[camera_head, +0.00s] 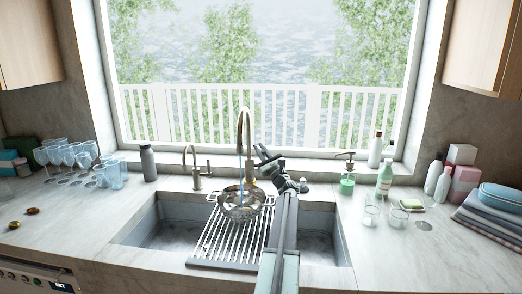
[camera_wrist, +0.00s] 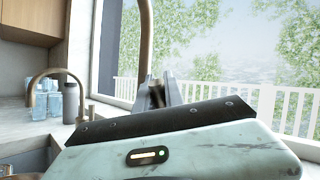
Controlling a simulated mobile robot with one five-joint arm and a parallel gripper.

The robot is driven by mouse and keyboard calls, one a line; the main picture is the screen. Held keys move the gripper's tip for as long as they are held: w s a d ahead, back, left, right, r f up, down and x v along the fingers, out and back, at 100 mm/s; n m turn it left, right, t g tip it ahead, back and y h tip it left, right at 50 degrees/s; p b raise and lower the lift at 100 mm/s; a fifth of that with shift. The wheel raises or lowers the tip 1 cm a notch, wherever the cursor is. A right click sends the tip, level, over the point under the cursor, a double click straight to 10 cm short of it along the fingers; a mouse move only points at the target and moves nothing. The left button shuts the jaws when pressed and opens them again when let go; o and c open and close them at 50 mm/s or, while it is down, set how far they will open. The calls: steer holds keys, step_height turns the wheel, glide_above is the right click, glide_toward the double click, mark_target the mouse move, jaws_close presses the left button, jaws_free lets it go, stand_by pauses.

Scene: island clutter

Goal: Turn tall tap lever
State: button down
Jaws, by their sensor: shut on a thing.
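The tall tap (camera_head: 245,125) is a brass gooseneck behind the sink; a blue stream of water (camera_head: 240,170) falls from it into a metal colander (camera_head: 240,204). My gripper (camera_head: 264,160) is at the right of the tall tap's neck, above its base. It is shut on the tap lever, which is mostly hidden by the jaws. In the wrist view my gripper (camera_wrist: 157,94) points at the tall tap's neck (camera_wrist: 147,45), which rises just behind the fingers.
A shorter tap (camera_head: 195,168) stands to the left. The colander sits on a slatted rack (camera_head: 228,240) across the sink. A green soap dispenser (camera_head: 347,182) and bottles (camera_head: 384,178) stand right; several glasses (camera_head: 70,155) and a grey bottle (camera_head: 148,163) stand left.

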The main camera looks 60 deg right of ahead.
steer(key=c, duration=1.4)
jaws_free()
steer(key=shift+w+a, duration=0.1)
steer(key=shift+w, duration=0.15)
steer(key=shift+c, duration=0.2)
steer(key=shift+s, duration=0.1)
steer(key=b+v, duration=0.3)
steer(key=v, duration=0.4)
steer(key=shift+s+f, duration=0.2)
steer(key=shift+s, duration=0.15)
steer(key=shift+a, duration=0.1)
